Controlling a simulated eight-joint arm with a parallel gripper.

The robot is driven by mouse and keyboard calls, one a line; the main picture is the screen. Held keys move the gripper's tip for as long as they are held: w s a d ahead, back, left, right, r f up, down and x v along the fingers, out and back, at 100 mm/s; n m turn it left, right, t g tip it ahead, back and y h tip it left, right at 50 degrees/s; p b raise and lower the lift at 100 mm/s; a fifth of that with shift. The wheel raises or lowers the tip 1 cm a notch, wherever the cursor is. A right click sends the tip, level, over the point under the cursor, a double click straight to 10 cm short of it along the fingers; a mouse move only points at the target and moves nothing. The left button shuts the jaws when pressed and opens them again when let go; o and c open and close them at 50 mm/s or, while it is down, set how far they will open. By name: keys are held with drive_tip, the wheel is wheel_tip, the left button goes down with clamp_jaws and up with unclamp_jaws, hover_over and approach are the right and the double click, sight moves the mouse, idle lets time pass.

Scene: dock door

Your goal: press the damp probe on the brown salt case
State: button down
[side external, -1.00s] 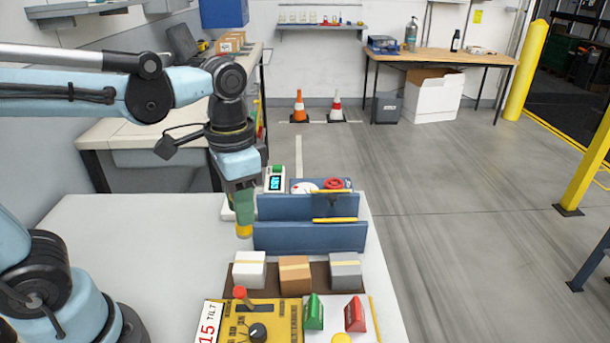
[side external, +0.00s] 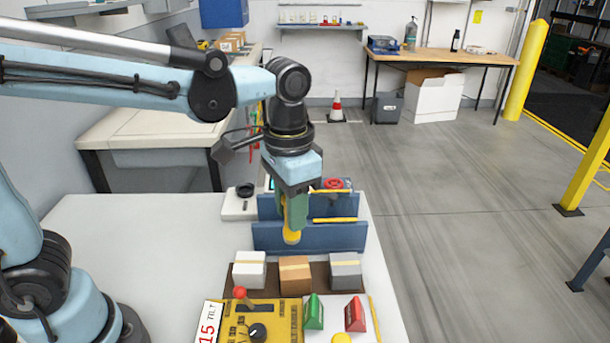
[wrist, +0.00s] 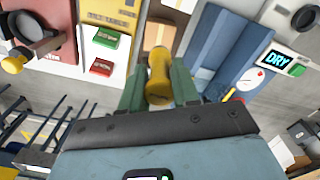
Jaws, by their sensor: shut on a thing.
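The brown salt case (side external: 295,274) is the middle one of three boxes in a row on a dark mat, in the side view. A brown box also shows just beyond the probe's tip in the wrist view (wrist: 159,37). My gripper (side external: 294,215) has green fingers and is shut on the damp probe (wrist: 158,78), whose yellow tip (side external: 291,237) points down. The tip is above and slightly behind the brown case, apart from it in the side view. A meter display (wrist: 279,63) reads DRY in the wrist view; my gripper mostly hides it in the side view.
A white case (side external: 249,270) and a grey case (side external: 345,270) flank the brown one. Blue upright panels (side external: 335,237) stand close behind. In front are a yellow control panel (side external: 265,322), a green block (side external: 314,312) and a red block (side external: 355,314). The left of the table is clear.

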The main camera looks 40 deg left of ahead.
sight(293, 240)
drive_tip(key=shift+d+f, duration=0.1)
drive_tip(key=shift+f, duration=2.9)
drive_tip(key=shift+f, duration=0.55)
drive_tip(key=shift+r, duration=3.55)
drive_tip(key=w+a+r+n, duration=0.1)
drive_tip(key=a+r+n, duration=0.2)
drive_tip(key=a, duration=0.8)
drive_tip(key=shift+n, duration=0.3)
